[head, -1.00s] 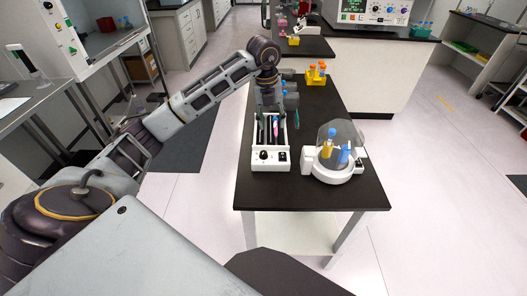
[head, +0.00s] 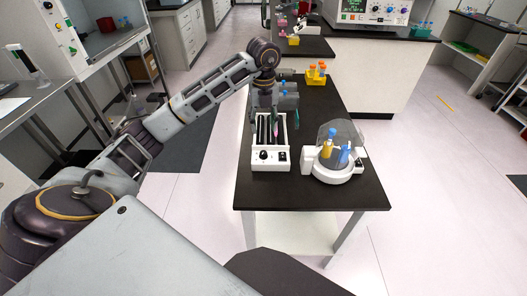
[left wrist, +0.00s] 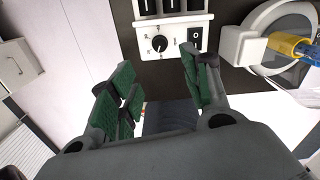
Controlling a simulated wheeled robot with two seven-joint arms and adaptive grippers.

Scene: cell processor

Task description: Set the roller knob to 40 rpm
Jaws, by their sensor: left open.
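The white roller (head: 285,165) with dark rollers stands on the black bench. Its black roller knob (head: 263,155) is on the front panel, left of a black switch (head: 282,156). The left wrist view shows the knob (left wrist: 159,43) uncovered, with small scale marks around it; I cannot read its setting. My left gripper (head: 268,117) is over the rollers in the head view, behind the front panel. In the left wrist view its green-padded fingers (left wrist: 158,66) are spread apart, empty, with the knob beyond the gap between them. My right gripper is not in view.
A white round device (head: 330,175) with a clear lid and yellow and blue tubes stands close right of the roller. A yellow rack (head: 316,78) with orange-capped tubes is farther back. The bench's front edge (head: 310,210) is clear.

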